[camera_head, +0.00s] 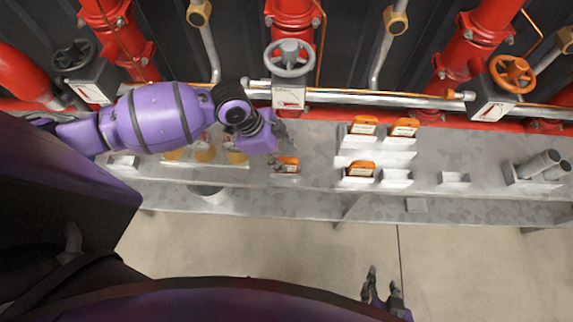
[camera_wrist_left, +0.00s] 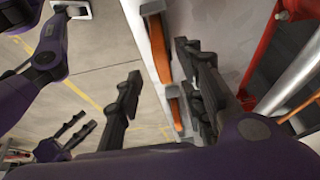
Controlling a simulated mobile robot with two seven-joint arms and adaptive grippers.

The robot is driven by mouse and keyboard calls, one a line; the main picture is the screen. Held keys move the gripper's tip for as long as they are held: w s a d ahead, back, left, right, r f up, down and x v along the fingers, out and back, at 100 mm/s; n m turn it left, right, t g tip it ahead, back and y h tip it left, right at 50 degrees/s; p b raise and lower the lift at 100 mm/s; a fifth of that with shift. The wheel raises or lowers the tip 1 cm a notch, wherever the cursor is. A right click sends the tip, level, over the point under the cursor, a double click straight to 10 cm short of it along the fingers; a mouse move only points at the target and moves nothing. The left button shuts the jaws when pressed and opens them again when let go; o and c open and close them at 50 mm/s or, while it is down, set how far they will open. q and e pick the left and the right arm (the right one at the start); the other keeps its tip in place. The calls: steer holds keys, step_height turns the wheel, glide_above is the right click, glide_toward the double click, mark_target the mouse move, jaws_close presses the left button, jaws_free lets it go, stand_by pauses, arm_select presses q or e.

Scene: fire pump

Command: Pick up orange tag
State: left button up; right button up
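Several orange tags with white labels stand in pale holders on the grey shelf. In the head view, two are at the back (camera_head: 363,126) (camera_head: 405,127), one is in front of them (camera_head: 361,169), and one stands apart to the left (camera_head: 287,164). My left gripper (camera_head: 283,148) is beside this left tag, partly hidden behind my wrist. In the left wrist view, its fingers (camera_wrist_left: 158,80) are spread, with orange tag edges (camera_wrist_left: 158,46) (camera_wrist_left: 177,113) in line beyond the gap. Whether the fingers touch a tag is unclear. My right gripper (camera_head: 383,288) is open and empty over the floor.
Red pipes with a grey valve wheel (camera_head: 289,58) and an orange valve wheel (camera_head: 511,74) stand behind the shelf (camera_head: 325,203). Yellowish round items (camera_head: 205,153) sit under my left arm. Grey cylinders (camera_head: 540,165) are at the right. An empty holder (camera_head: 454,178) sits nearby.

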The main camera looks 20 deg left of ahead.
mark_target(284, 159)
arm_select(q)
steer(key=x, duration=0.4)
steer(key=shift+w+f, duration=0.1)
steer(key=shift+w, duration=0.15)
steer(key=shift+c, duration=0.5)
steer(key=c, duration=0.6)
jaws_close()
arm_select(e)
steer(key=shift+w+a+r, duration=0.15)
steer(key=shift+w+a, duration=0.1)
steer(key=shift+w, duration=0.25)
